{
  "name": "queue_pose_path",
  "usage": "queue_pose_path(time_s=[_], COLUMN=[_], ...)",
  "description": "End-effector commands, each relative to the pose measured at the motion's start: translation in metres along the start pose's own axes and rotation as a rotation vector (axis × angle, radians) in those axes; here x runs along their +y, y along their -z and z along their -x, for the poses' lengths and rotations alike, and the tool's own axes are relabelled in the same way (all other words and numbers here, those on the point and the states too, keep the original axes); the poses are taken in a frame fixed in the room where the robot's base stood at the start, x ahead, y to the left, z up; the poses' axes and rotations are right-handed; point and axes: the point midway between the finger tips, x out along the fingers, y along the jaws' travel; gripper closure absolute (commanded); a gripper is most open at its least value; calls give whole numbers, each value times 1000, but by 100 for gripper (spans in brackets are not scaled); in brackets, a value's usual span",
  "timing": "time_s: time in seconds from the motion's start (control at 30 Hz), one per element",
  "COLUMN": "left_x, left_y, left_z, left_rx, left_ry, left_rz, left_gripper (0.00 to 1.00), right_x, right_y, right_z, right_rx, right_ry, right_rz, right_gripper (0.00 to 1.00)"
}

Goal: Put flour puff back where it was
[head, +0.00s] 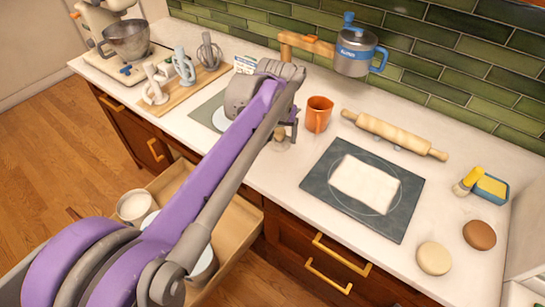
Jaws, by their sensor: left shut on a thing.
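A grey mat (208,109) with a pale round patch lies to the left, partly covered by my arm. My right gripper is not in view.
An orange mug (318,114) stands close by on the right. A rolling pin (394,134), a dark mat (390,221) with white dough, and two round buns lie further right. An open drawer (235,219) with white containers juts out below my arm.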

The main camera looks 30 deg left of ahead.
Motion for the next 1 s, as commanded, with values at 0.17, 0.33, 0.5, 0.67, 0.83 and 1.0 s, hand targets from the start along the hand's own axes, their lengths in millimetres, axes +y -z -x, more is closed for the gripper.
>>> queue_pose_path(time_s=[0.17,0.33,0.5,0.67,0.83,1.0], left_x=[0,0,0,0,0,0], left_y=[-9,-13,-19,-21,-21,-22], left_z=[-32,-47,-71,-77,-77,-80], left_rx=[0,0,0,0,0,0], left_ry=[0,0,0,0,0,0], left_rz=[-1,-2,-2,-2,-2,-2], left_gripper=[64,64,64,64,64,14], right_x=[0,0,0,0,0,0], right_y=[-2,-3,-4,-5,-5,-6], right_z=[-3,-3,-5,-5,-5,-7], right_rx=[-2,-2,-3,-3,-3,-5], right_ry=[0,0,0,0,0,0], right_rz=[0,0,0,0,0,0], right_gripper=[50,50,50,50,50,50])
